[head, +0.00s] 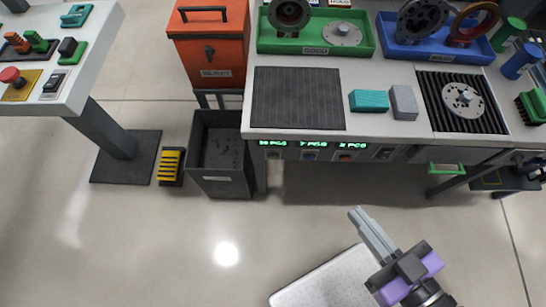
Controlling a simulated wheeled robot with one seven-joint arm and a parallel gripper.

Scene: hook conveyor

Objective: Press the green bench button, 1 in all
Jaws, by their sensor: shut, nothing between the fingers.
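The green bench button (273,155) is small and sits at the left of the panel on the bench's front edge, under a lit green display that seems to read 36 PCS. A blue button (309,156) and a red button (345,157) sit to its right, each under its own display. My gripper (357,212) is shut and empty. Its grey fingers point up and left in the picture, over the floor in front of the bench. It is below and to the right of the green button and apart from the panel.
A dark rocker switch (384,153) is at the panel's right. A dark open bin (222,165) stands left of the panel, below an orange box (209,45). A green handle (446,168) sticks out at the right. A side table (100,45) stands at the left. Floor before the panel looks clear.

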